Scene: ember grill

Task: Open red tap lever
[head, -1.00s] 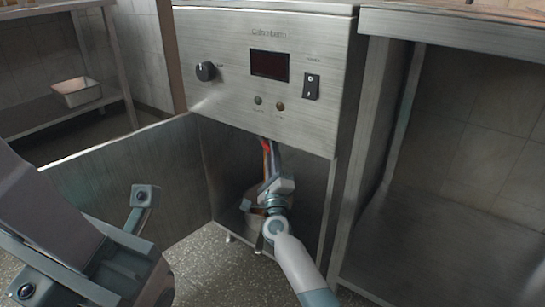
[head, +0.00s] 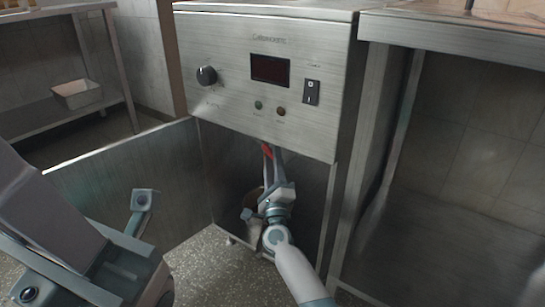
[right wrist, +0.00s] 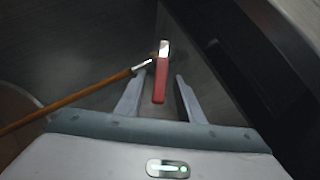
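The red tap lever (right wrist: 160,82) is a slim red bar with a pale metal end. In the right wrist view it lies between the two fingers of my right gripper (right wrist: 159,78), with dark gaps on both sides. The fingers are open. In the head view the right gripper (head: 272,178) reaches into the open cabinet under the control panel, and a bit of red (head: 267,151) shows just above it. The gripper hides most of the tap there. My left arm fills the lower left of the head view; its fingertips do not show.
The grill's panel (head: 225,95) overhangs the cabinet opening. The cabinet door (head: 125,170) stands open on the left. A steel table (head: 455,30) stands at right, and a pan (head: 77,94) sits on a shelf far left.

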